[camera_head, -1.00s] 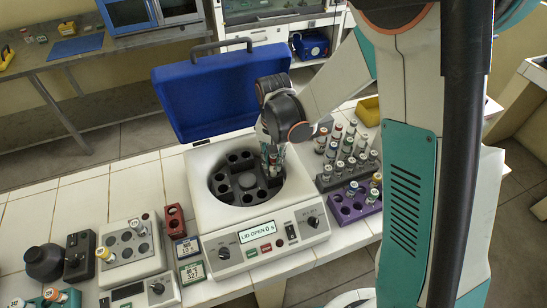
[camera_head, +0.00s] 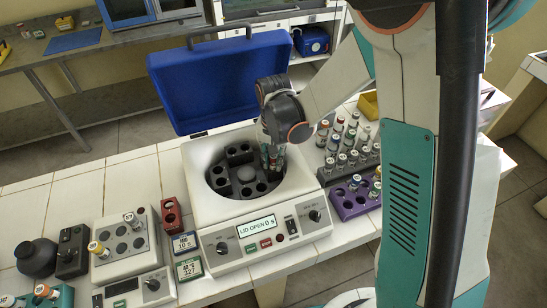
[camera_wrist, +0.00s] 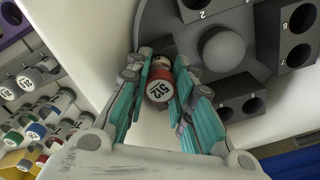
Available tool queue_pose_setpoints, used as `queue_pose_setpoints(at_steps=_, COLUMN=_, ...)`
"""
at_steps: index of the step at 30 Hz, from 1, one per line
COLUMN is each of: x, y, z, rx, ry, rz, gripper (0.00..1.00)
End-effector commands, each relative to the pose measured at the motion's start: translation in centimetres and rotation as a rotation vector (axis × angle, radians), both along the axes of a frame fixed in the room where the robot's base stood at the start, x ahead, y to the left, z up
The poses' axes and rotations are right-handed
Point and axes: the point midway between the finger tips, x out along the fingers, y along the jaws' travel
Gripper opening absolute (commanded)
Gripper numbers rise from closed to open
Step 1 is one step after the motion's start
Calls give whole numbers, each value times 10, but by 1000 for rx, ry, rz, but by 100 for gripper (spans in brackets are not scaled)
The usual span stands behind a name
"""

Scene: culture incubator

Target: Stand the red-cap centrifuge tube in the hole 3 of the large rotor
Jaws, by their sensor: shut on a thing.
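The red-cap centrifuge tube (camera_wrist: 160,86), with a white top marked 512, is held between the fingers of my gripper (camera_wrist: 160,92) in the wrist view. In the head view my gripper (camera_head: 271,162) points down over the right side of the centrifuge bowl, largely covering the tube. The large dark rotor (camera_wrist: 222,52) has a round hub and blocks with numbered holes; a 2 shows on the upper block. The tube's lower end is hidden, so I cannot tell whether it is in a hole. Hole 3 cannot be picked out.
The blue centrifuge lid (camera_head: 222,85) stands open behind the bowl. A grey rack of tubes (camera_head: 333,172) and a purple rack (camera_head: 345,209) stand to the right. A tube block with a control panel (camera_head: 127,258) and a red rack (camera_head: 171,214) stand left.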

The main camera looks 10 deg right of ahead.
Motion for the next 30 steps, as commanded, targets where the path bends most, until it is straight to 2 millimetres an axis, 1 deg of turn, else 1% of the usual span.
queue_pose_setpoints(at_steps=7, x=0, y=0, z=0, rx=0, ry=0, rz=0, gripper=2)
queue_pose_setpoints(at_steps=8, x=0, y=0, z=0, rx=0, ry=0, rz=0, gripper=26)
queue_pose_setpoints(at_steps=9, x=0, y=0, z=0, rx=0, ry=0, rz=0, gripper=35)
queue_pose_setpoints(at_steps=10, x=0, y=0, z=0, rx=0, ry=0, rz=0, gripper=42)
queue_pose_setpoints(at_steps=11, x=0, y=0, z=0, rx=0, ry=0, rz=0, gripper=45)
queue_pose_setpoints(at_steps=17, x=0, y=0, z=0, rx=0, ry=0, rz=0, gripper=45)
queue_pose_setpoints(at_steps=18, x=0, y=0, z=0, rx=0, ry=0, rz=0, gripper=47)
queue_pose_setpoints(at_steps=19, x=0, y=0, z=0, rx=0, ry=0, rz=0, gripper=54)
queue_pose_setpoints(at_steps=20, x=0, y=0, z=0, rx=0, ry=0, rz=0, gripper=57)
queue_pose_setpoints(at_steps=21, x=0, y=0, z=0, rx=0, ry=0, rz=0, gripper=58)
queue_pose_setpoints(at_steps=30, x=0, y=0, z=0, rx=-1, ry=0, rz=0, gripper=58)
